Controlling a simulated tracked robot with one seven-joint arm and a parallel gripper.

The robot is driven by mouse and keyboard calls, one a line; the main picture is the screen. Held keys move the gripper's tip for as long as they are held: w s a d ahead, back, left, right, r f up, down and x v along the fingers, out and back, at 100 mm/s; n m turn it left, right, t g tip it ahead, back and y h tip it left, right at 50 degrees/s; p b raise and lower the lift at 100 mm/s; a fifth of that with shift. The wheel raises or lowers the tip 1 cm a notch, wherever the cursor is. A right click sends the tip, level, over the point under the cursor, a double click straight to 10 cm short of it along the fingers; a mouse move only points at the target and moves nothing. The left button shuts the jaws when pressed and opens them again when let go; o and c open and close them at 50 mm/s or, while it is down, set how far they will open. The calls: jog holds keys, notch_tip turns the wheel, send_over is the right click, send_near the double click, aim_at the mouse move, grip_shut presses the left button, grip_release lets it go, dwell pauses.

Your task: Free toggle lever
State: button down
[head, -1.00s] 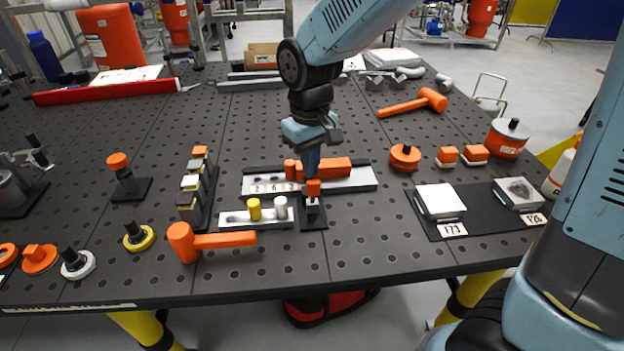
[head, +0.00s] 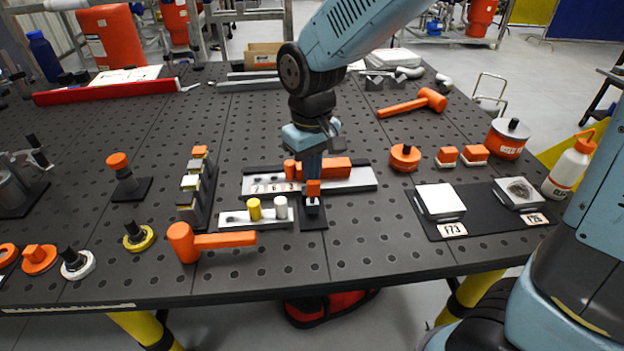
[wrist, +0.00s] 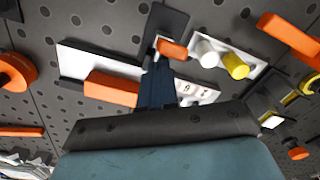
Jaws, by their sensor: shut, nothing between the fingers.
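An orange-capped toggle lever (head: 313,188) with a pale lower part stands on a small black plate (head: 313,222) near the front middle of the bench. It also shows in the wrist view (wrist: 172,49), at top centre. My gripper (head: 312,175) points down with its dark blue fingers shut and empty. The fingertips are just behind the orange cap in the head view. I cannot tell whether they touch it. In the wrist view the fingers (wrist: 157,78) end close to the cap.
A white rail with an orange block (head: 335,167) lies just behind the lever. A pale holder (head: 240,219) with yellow and white pegs stands to its left, and an orange hammer (head: 225,240) lies front left.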

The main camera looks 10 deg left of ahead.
jog(key=shift+s+d, duration=0.15)
jog(key=shift+s, duration=0.8)
jog(key=shift+s+d, duration=0.1)
jog(key=shift+s, duration=0.05)
dwell(0.3)
jog(key=shift+w, duration=0.6)
notch_tip(320, 180, up, 7)
dwell(0.6)
